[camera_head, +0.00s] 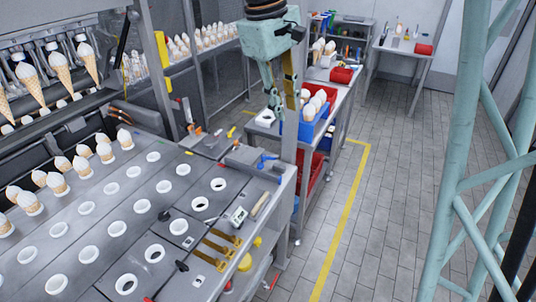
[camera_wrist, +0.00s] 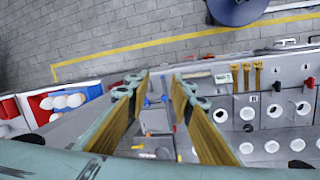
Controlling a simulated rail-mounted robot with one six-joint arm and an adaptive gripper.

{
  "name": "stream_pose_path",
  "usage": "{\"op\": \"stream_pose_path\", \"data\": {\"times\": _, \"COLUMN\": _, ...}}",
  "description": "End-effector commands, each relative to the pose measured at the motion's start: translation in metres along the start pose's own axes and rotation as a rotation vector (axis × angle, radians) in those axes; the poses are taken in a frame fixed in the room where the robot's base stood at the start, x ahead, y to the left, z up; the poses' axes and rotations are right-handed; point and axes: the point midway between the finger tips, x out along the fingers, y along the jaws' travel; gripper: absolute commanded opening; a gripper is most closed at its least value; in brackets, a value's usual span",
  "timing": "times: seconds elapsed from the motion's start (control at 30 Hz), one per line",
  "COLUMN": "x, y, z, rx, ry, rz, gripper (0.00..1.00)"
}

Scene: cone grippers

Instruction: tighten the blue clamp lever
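The blue clamp lever (camera_head: 266,160) is at the far right corner of the grey machine top, beside a grey block (camera_head: 243,158). My gripper (camera_head: 281,103) hangs above and beyond that corner, with its fingers pointing down and apart from the lever. In the wrist view my gripper (camera_wrist: 160,76) is open, with nothing held between its two brass-coloured fingers. Small blue parts (camera_wrist: 165,98) show in the gap between the fingers, above a grey block; which of them is the lever is hard to tell.
The holed machine top (camera_head: 120,210) carries several cones, a small gauge (camera_head: 238,215) and brass-coloured tools (camera_head: 218,250). A blue bin (camera_head: 310,125) with white items stands on the cart behind my gripper. The tiled floor (camera_head: 390,200) to the right is clear.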

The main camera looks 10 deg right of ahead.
Motion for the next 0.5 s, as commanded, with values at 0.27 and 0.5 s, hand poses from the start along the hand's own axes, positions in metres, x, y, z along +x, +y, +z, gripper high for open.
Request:
{"op": "stream_pose_path", "data": {"times": 0.27, "x": 0.023, "y": 0.011, "z": -0.041, "rx": -0.067, "ry": -0.04, "rz": 0.012, "gripper": 0.21}}
{"op": "stream_pose_path", "data": {"times": 0.5, "x": 0.046, "y": 0.018, "z": -0.075, "rx": -0.125, "ry": -0.072, "rz": 0.023, "gripper": 0.21}}
